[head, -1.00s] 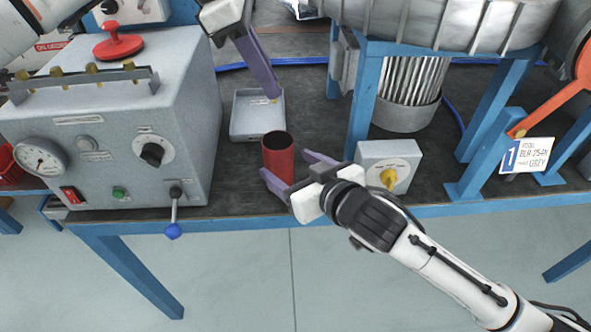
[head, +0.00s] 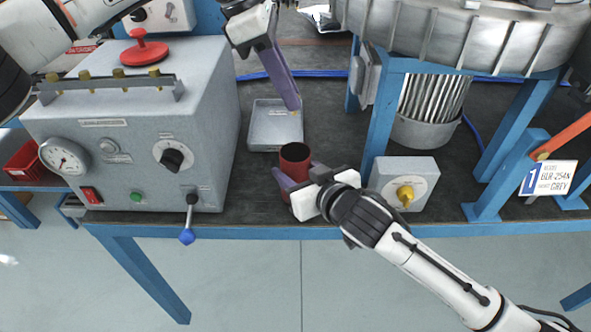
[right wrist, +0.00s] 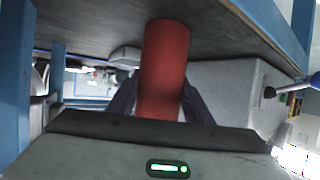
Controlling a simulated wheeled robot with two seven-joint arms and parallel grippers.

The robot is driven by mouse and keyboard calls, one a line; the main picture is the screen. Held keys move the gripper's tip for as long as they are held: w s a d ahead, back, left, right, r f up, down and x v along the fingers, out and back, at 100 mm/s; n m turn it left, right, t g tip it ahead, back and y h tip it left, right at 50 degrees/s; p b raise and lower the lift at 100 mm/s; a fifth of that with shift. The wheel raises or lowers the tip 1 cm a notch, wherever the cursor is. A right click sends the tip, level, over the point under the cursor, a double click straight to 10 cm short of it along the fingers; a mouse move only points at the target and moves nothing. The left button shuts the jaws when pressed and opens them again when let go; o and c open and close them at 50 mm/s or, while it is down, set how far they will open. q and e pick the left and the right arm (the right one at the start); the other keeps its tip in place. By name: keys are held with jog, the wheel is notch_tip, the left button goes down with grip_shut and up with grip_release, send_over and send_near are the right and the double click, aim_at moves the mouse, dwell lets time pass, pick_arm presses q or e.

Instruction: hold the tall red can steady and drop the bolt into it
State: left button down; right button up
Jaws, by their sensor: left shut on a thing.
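The tall red can (head: 294,160) stands upright on the dark bench top near the front edge, its open top facing up. My right gripper (head: 297,170) has its fingers on both sides of the can; whether they press on it I cannot tell. The right wrist view shows the can (right wrist: 164,65) between the two fingers. My left gripper (head: 294,106) points down from above, behind the can's mouth and over the shallow tray. It is shut on a small brass-coloured bolt (head: 296,112), mostly hidden at the fingertips.
The shallow grey tray (head: 262,140) lies behind the can and looks empty. A grey control box (head: 130,120) with a gauge and blue-knobbed lever stands left. A small box with a yellow knob (head: 415,171) is right of the can. Blue frame legs (head: 384,120) rise behind.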

aim_at(295, 114)
pick_arm(q)
jog(key=shift+f, duration=0.1)
jog(key=shift+a+x, duration=0.15)
jog(key=shift+x, duration=0.95)
jog(key=shift+a+x, duration=0.1)
jog(key=shift+x, duration=1)
jog(key=shift+w+f, duration=0.1)
jog(key=shift+w, duration=0.05)
jog(key=c, duration=1.7)
grip_release()
jog(key=v, duration=1.2)
jog(key=shift+a, duration=0.1)
